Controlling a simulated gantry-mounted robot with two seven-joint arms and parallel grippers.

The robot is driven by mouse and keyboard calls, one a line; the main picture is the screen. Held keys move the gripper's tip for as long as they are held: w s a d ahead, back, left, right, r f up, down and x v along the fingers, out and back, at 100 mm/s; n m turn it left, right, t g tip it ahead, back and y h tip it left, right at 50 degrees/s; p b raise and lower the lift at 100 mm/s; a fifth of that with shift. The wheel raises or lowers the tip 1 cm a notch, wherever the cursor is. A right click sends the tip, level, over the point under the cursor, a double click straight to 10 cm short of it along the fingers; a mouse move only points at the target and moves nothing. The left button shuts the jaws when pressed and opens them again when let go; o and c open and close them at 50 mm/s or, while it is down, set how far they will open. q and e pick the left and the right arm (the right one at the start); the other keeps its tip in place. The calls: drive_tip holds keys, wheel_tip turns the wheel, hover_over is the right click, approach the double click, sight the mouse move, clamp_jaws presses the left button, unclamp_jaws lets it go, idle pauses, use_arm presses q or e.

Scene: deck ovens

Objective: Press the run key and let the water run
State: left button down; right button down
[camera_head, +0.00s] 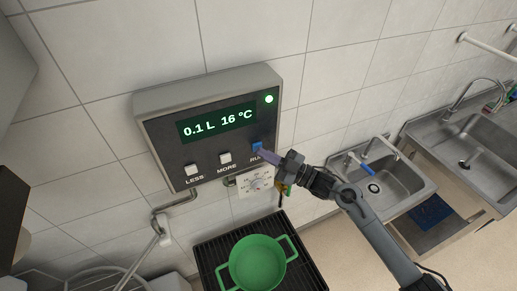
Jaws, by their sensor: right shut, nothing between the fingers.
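A grey control box (160,128) is fixed to the tiled wall. Its display (217,122) reads "0.1 L 16 °C", and a green lamp (268,99) is lit at its upper right. Below are a white LESS key (192,170), a white MORE key (225,158) and a blue run key (257,147), its label partly hidden. My right gripper (266,156) is shut and empty, its fingertips at the run key; I cannot tell if they touch. A green pot (257,262) stands below the box on a dark grate (212,249). My left gripper is not in view.
A white dial card (257,182) hangs under the box beside my right gripper. A pipe (176,205) runs below the box at left. A small sink (392,187) and a larger sink (470,120) with taps stand at right.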

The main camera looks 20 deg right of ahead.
drive_tip(key=shift+s, duration=0.15)
drive_tip(key=shift+s+d+p, duration=0.1)
drive_tip(key=shift+s+p, duration=0.5)
drive_tip(key=shift+s, duration=0.05)
drive_tip(key=shift+s+r, duration=0.1)
drive_tip(key=shift+s, duration=0.05)
drive_tip(key=s+p, duration=0.2)
drive_tip(key=s, duration=0.1)
drive_tip(key=s+p, duration=0.1)
drive_tip(key=shift+s+d, duration=0.3)
drive_tip(key=shift+s, duration=0.05)
idle(0.5)
